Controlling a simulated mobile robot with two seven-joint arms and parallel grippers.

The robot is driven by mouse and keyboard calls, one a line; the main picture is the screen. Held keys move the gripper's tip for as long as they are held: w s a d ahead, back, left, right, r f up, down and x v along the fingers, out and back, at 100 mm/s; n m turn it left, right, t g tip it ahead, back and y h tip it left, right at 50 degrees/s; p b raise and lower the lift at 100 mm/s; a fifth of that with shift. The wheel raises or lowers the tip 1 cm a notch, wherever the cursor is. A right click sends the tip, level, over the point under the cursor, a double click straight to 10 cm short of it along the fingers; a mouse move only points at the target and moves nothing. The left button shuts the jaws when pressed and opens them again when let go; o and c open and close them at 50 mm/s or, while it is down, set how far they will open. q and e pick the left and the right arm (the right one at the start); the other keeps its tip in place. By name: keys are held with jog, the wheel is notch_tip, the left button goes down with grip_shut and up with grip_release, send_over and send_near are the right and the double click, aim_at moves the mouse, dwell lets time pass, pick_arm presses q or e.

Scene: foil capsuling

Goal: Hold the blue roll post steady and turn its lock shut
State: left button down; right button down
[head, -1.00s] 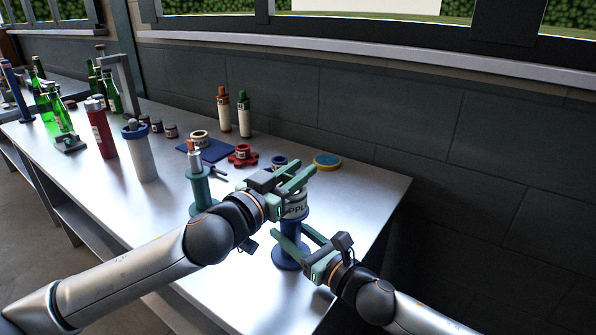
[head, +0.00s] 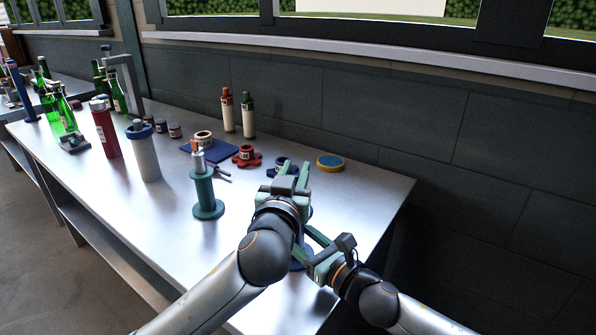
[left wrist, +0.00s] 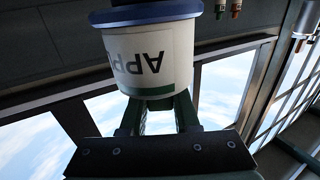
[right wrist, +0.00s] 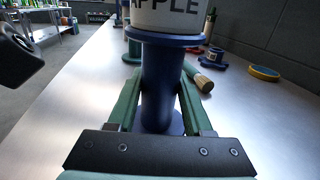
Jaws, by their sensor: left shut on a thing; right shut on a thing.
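The blue roll post (right wrist: 158,85) stands upright on the bench and carries a white roll (right wrist: 170,14) lettered APPLE. In the head view, my left arm hides most of the post; its base (head: 301,262) shows partly. My right gripper (right wrist: 160,95) is shut on the post's stem below the roll's flange, with one green finger on each side. My left gripper (head: 294,170) is at the top of the post, shut on the lock. The left wrist view shows the roll (left wrist: 150,58) upside down, with the fingers at its top end; the lock itself is mostly hidden.
A teal post (head: 204,190) stands to the left. A red knobbed piece (head: 246,156), a blue mat (head: 208,150) and a yellow-and-blue disc (head: 330,162) lie behind. A white cylinder (head: 145,155), a red bottle (head: 104,130) and green bottles stand farther left. The bench's right end is bare.

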pick_arm(q)
jog(key=shift+a+n+y, duration=0.1)
jog(key=shift+n+y, duration=0.4)
jog(key=shift+y, duration=0.3)
jog(key=shift+a, duration=0.1)
jog(key=c, duration=0.6)
grip_release()
jog(key=shift+c, duration=0.2)
jog(key=s+a, duration=0.1)
jog(key=s, duration=1.1)
